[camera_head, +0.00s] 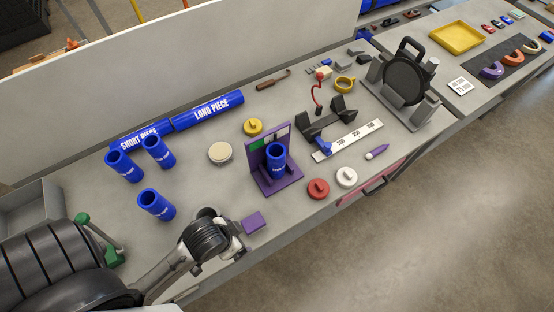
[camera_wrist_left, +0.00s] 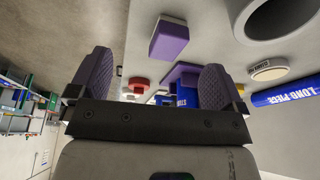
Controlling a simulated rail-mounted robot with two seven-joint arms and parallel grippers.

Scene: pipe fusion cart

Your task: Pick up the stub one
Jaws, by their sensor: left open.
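Three blue stubs stand upright at the left of the bench: one (camera_head: 123,166) at the far left, one (camera_head: 159,151) beside it, and one (camera_head: 156,204) nearer the front. Another blue stub (camera_head: 276,161) stands in a purple holder (camera_head: 285,184); it shows partly in the left wrist view (camera_wrist_left: 187,97). The white print on the stubs is too small to read. My left gripper (camera_head: 241,234) is over the bench's front edge, right of the front stub, next to a purple block (camera_head: 253,222). In the left wrist view it (camera_wrist_left: 155,85) is open and empty.
Blue pipes marked SHORT PIECE (camera_head: 141,135) and LONG PIECE (camera_head: 208,110) lie along the back. A round beige disc (camera_head: 220,152), a yellow cap (camera_head: 252,127), a red cap (camera_head: 318,189) and a white cap (camera_head: 346,177) lie around the holder. A black clamp (camera_head: 327,119) stands further right.

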